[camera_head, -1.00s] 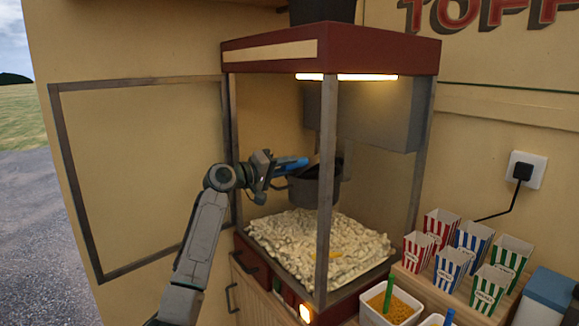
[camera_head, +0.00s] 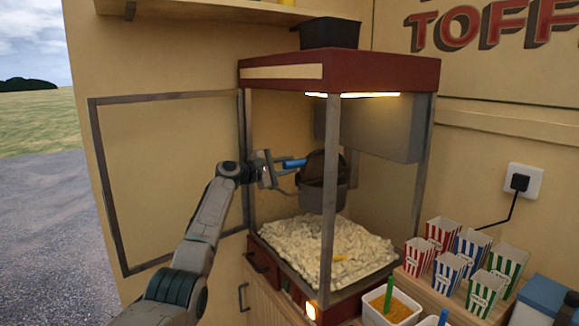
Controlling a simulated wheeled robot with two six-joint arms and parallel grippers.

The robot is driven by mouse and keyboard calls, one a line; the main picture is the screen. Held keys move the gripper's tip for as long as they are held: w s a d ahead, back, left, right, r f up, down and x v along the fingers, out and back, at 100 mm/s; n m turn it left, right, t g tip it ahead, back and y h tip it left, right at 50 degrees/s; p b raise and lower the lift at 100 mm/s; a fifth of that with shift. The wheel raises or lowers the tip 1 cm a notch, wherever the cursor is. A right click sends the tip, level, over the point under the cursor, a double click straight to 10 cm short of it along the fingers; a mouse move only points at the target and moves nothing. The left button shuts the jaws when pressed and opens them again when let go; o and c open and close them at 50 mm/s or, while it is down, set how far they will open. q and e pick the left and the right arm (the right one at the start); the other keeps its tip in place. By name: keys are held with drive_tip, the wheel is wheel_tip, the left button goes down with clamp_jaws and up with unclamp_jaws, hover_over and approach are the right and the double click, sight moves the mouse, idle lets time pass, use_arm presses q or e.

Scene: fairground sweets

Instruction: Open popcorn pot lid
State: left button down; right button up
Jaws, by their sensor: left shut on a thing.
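The dark popcorn pot (camera_head: 312,194) hangs inside the glass-sided popcorn machine, above the popcorn. Its dark brown lid (camera_head: 321,166) is tilted steeply up over the pot, partly behind the machine's front post. My left gripper (camera_head: 288,164) reaches in through the open side of the machine and is shut at the lid's near edge. A blue piece lies between the gripper body and the lid; whether it is a finger or a handle is unclear. My right gripper is not in view.
The machine's framed door (camera_head: 122,190) stands open at the left. The front post (camera_head: 329,205) is close right of the gripper. Popcorn (camera_head: 320,250) fills the machine's floor. Striped boxes (camera_head: 447,270) and a tub of kernels (camera_head: 377,315) stand at the right.

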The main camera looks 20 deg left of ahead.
use_arm(q)
drive_tip(key=shift+w+a+f+n, duration=0.1)
drive_tip(key=shift+w+a+n, duration=0.25)
drive_tip(key=shift+n, duration=0.55)
drive_tip(key=shift+w+a+f+n, duration=0.15)
drive_tip(key=shift+a+f+n, duration=0.1)
drive_tip(key=shift+n, duration=0.35)
drive_tip(key=shift+w+a+f+n, duration=0.1)
drive_tip(key=shift+a+n, duration=0.1)
drive_tip(key=shift+n, duration=0.4)
drive_tip(key=shift+w+a+f+n, duration=0.15)
drive_tip(key=shift+f+n, duration=0.05)
drive_tip(key=shift+n, duration=0.35)
drive_tip(key=shift+w+a+f+n, duration=0.1)
drive_tip(key=shift+a+f+n, duration=0.1)
drive_tip(key=shift+n, duration=0.35)
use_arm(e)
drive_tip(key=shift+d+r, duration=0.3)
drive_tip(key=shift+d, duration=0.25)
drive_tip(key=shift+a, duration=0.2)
use_arm(q)
drive_tip(key=c, duration=1.2)
unclamp_jaws()
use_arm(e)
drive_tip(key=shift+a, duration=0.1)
use_arm(q)
drive_tip(key=shift+o, duration=0.2)
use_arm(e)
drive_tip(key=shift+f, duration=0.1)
